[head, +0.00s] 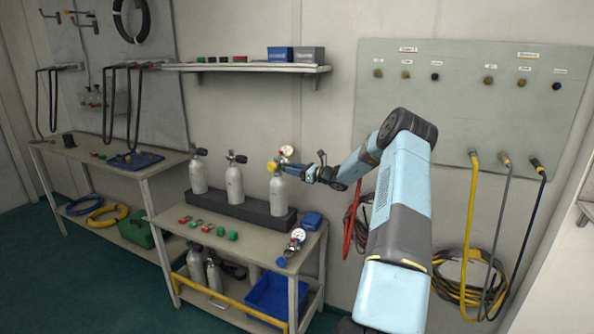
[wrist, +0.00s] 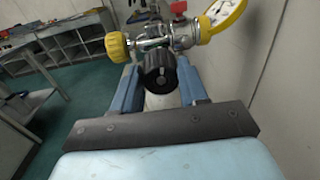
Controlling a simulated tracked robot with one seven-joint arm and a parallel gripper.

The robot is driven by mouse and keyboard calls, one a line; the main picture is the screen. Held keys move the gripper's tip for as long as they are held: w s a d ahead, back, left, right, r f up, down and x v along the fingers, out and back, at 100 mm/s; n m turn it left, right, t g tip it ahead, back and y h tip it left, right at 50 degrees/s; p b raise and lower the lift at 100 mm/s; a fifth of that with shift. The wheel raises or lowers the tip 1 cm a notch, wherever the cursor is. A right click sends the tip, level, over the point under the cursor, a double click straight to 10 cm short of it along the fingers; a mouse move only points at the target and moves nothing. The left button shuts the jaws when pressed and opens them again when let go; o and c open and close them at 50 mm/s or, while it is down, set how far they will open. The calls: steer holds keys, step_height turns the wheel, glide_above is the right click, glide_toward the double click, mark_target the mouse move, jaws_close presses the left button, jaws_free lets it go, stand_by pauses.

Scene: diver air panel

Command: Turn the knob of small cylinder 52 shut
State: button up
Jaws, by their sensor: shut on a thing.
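Three grey small cylinders stand upright in a black rack on the front bench in the head view. The right one (head: 277,195) carries a yellow knob (head: 272,167) and a white-faced gauge (head: 287,151); no number is readable on it. My gripper (head: 299,171) is at its valve, coming from the right. In the wrist view, the blue fingers stand on either side of a black ribbed knob (wrist: 158,72) and are shut on it. The yellow knob (wrist: 117,47) is left of it, and the yellow-rimmed gauge (wrist: 226,13) is above right. The cylinder body is mostly hidden behind the black knob.
The other two cylinders (head: 197,176) (head: 234,184) stand to the left in the rack (head: 228,210). Another gauge fitting (head: 296,238) and a blue box (head: 312,219) lie on the bench's right end. A shelf (head: 250,68) hangs above. Hoses hang on the right wall.

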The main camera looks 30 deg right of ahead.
steer(key=shift+d+f+m+g, duration=0.1)
steer(key=shift+f+m+g, duration=0.1)
steer(key=shift+m, duration=3.7)
steer(key=shift+d+f+m+g, duration=0.1)
steer(key=shift+m+g, duration=0.1)
steer(key=shift+m, duration=3.7)
steer(key=o, duration=1.1)
steer(key=shift+w+r, duration=0.1)
steer(key=shift+c, duration=0.2)
steer(key=v, duration=1.3)
steer(key=shift+s+d, duration=0.25)
